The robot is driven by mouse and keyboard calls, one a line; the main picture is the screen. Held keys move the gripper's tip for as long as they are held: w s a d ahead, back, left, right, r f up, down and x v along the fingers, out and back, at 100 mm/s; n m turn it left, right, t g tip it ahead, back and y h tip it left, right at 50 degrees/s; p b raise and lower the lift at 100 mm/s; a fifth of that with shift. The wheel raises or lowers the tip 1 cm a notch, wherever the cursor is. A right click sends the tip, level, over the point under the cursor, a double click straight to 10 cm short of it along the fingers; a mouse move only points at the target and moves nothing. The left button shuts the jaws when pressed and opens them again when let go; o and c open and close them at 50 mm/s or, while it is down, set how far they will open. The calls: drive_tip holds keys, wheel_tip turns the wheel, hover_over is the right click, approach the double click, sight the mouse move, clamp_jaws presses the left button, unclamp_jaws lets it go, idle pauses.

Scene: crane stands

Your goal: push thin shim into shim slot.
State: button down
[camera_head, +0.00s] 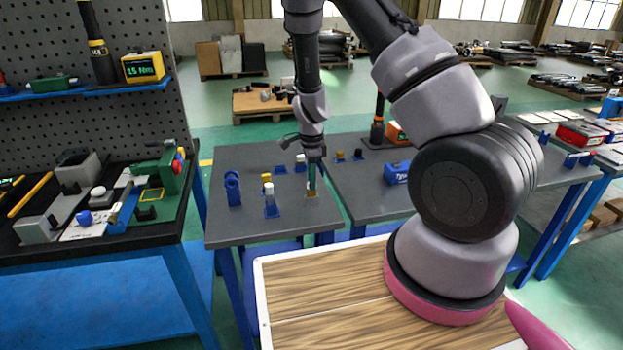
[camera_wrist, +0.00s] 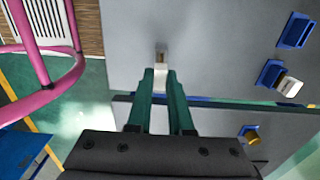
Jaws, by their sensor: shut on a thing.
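My gripper (camera_head: 311,186) points down at the grey table in the head view. In the wrist view its two green fingers (camera_wrist: 161,73) are closed on a small pale piece (camera_wrist: 160,77), which looks like the thin shim; the fingers hide most of it. The slot opening is too small to make out. I cannot tell whether the shim touches the block or is inside it.
A blue stand with a white top (camera_head: 270,207) and a blue ring-shaped stand (camera_head: 232,188) are left of my gripper. Blue stands (camera_wrist: 296,31) also line the right of the wrist view. Grey tabletop (camera_head: 240,225) is bare toward the front. A second table adjoins on the right.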

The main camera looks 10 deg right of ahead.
drive_tip(key=shift+f, duration=1.15)
drive_tip(key=c, duration=0.7)
unclamp_jaws()
drive_tip(key=shift+c, duration=0.2)
drive_tip(key=shift+r, duration=2.5)
